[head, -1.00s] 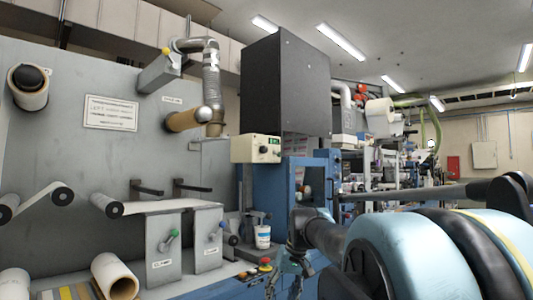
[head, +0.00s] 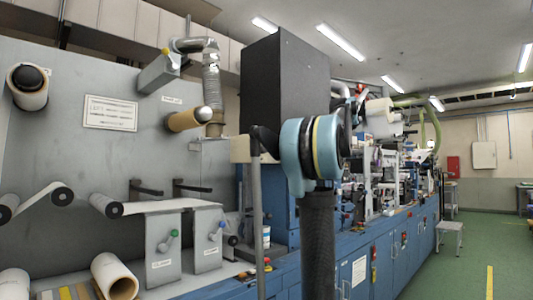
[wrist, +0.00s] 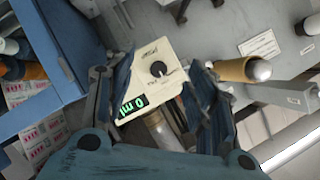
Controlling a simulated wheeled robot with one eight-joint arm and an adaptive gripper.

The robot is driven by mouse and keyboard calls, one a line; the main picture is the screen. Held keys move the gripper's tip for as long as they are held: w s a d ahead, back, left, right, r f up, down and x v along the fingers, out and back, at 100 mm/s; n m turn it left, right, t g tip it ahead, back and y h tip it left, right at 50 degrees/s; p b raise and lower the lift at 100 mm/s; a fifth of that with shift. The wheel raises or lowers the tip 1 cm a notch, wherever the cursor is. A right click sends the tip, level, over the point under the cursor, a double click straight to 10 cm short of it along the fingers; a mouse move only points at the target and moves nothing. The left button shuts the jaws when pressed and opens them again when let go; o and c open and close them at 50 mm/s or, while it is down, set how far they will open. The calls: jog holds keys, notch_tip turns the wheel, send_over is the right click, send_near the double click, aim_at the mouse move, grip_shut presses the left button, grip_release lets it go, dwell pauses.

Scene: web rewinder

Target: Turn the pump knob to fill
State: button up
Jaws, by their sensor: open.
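The pump box (wrist: 145,48) is cream-coloured and shows between my gripper's fingers in the wrist view. It has a small black knob (wrist: 158,68) with printed labels around it, too small to read surely. A green display (wrist: 133,105) on the box reads 0 ml. My gripper (wrist: 157,80) is open, with one finger on each side of the box, and nothing is held. Whether a finger touches the box or knob, I cannot tell. In the head view the pump box (head: 240,149) is mostly hidden behind my arm, and my gripper is hidden too.
A black cabinet (head: 275,85) stands above the pump box. A brown roll (head: 186,121) sticks out of the grey panel (head: 60,110) to the left. Blue machine cabinets (head: 385,250) run along the right.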

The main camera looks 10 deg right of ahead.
jog(key=t, duration=0.1)
send_near(266, 149)
jog(key=shift+y, duration=0.4)
jog(key=x, duration=0.9)
jog(key=shift+w+f, duration=0.25)
jog(key=shift+f, duration=0.05)
jog(key=c, duration=1.1)
